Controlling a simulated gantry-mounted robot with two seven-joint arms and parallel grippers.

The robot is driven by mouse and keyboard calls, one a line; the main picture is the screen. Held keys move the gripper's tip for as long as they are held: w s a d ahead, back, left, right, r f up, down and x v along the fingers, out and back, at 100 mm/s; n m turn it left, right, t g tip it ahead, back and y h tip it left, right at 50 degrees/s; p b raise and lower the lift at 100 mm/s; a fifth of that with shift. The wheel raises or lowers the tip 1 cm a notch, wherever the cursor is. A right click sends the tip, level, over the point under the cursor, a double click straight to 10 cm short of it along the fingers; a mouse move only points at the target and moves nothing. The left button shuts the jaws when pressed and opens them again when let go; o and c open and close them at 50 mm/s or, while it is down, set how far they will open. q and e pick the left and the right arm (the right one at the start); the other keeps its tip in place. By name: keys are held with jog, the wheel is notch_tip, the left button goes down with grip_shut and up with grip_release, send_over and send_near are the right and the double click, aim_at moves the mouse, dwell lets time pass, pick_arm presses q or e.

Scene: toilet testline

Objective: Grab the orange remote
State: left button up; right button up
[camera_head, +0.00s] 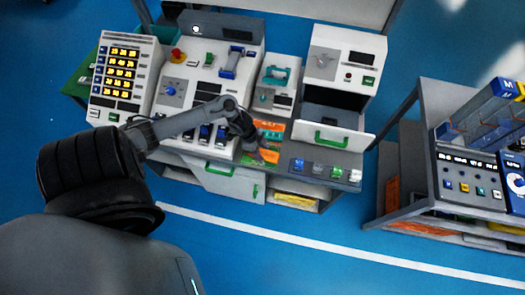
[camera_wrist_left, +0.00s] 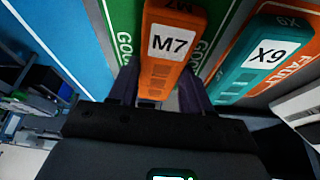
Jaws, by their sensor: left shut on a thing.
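The orange remote (camera_wrist_left: 158,72), with a white M7 label, lies between the two dark fingers of my left gripper (camera_wrist_left: 160,92) in the left wrist view. The fingers are shut on its sides, over a green mat (camera_wrist_left: 124,22) marked GOOD. In the head view my left gripper (camera_head: 252,150) is low over the front counter, by the orange patch of the remote (camera_head: 266,156); the hand hides part of it. I cannot tell whether the remote still touches the mat. My right gripper is not in view.
A teal remote (camera_wrist_left: 252,62) labelled X9 lies close beside on an orange mat (camera_wrist_left: 230,66) marked FAULT. Consoles with buttons (camera_head: 122,75) stand behind. A drawer unit (camera_head: 330,125) with a green handle is to the right. A shelf cart (camera_head: 440,160) stands farther right.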

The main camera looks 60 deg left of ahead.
pick_arm(q)
jog(key=shift+c, duration=1)
jog(key=shift+r, duration=0.15)
